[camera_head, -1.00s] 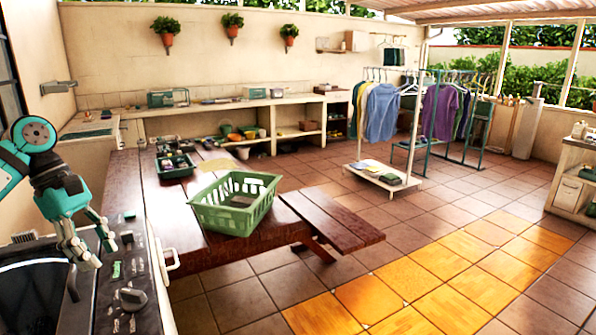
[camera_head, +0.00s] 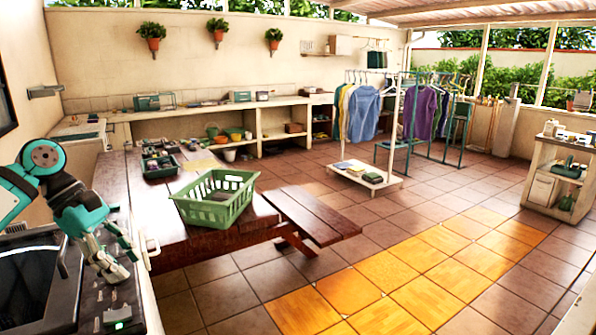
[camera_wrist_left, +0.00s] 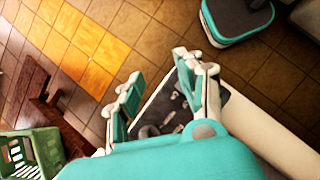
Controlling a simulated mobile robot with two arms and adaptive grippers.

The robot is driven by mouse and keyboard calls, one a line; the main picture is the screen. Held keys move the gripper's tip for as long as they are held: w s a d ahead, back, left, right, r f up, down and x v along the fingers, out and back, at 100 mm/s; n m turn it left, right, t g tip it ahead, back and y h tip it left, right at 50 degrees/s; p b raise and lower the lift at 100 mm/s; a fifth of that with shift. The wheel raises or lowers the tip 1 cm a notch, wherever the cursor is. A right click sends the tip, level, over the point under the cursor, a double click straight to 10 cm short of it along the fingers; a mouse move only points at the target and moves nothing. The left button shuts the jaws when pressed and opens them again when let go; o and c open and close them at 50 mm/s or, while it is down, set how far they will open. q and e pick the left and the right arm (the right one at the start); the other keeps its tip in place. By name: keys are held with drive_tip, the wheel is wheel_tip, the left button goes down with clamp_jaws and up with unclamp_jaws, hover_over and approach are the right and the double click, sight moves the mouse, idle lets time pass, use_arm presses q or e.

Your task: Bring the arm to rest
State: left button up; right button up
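My left arm comes in from the left edge in the head view, bent, with its left gripper (camera_head: 122,268) pointing down over a dark counter panel (camera_head: 92,272). In the left wrist view the two fingers of the gripper (camera_wrist_left: 160,92) stand apart with nothing held between them. The panel with small dark and grey pieces (camera_wrist_left: 172,112) shows behind the fingers. Whether a fingertip touches the panel I cannot tell. My right gripper is not in view.
A green basket (camera_head: 215,197) stands on the dark wooden table (camera_head: 120,185), close to the right of the arm. A dark tray (camera_head: 160,166) is behind it. A bench (camera_head: 312,215) sits beside the table. The tiled floor (camera_head: 440,235) is open at right.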

use_arm(q)
drive_tip(key=w+d+n+t+h, duration=0.1)
drive_tip(key=d+n+t+h, duration=1.05)
drive_tip(key=d, duration=1.65)
drive_tip(key=s+a+f+n+t+y, duration=0.25)
drive_tip(key=a+f+n+y, duration=0.65)
drive_tip(key=n, duration=0.8)
drive_tip(key=s+a+f+n+t+y, duration=0.1)
drive_tip(key=s+a+f+n+y, duration=0.35)
drive_tip(key=f+n+y, duration=0.95)
drive_tip(key=s+a+f+n+g+h, duration=0.1)
drive_tip(key=s+f+n+g+h, duration=0.35)
drive_tip(key=s, duration=0.75)
drive_tip(key=s+a+f+n+g+h, duration=0.1)
drive_tip(key=s+a+f+n+g, duration=0.1)
drive_tip(key=s+f+n+g, duration=0.75)
drive_tip(key=s+f+m+t, duration=0.1)
drive_tip(key=s+f+m, duration=0.25)
drive_tip(key=f, duration=2.05)
drive_tip(key=s+a+f, duration=0.2)
drive_tip(key=s+f, duration=1.2)
drive_tip(key=s, duration=0.2)
drive_tip(key=shift+s+a+f+g, duration=0.2)
drive_tip(key=shift+s+a+g, duration=0.1)
drive_tip(key=shift+a+g, duration=0.1)
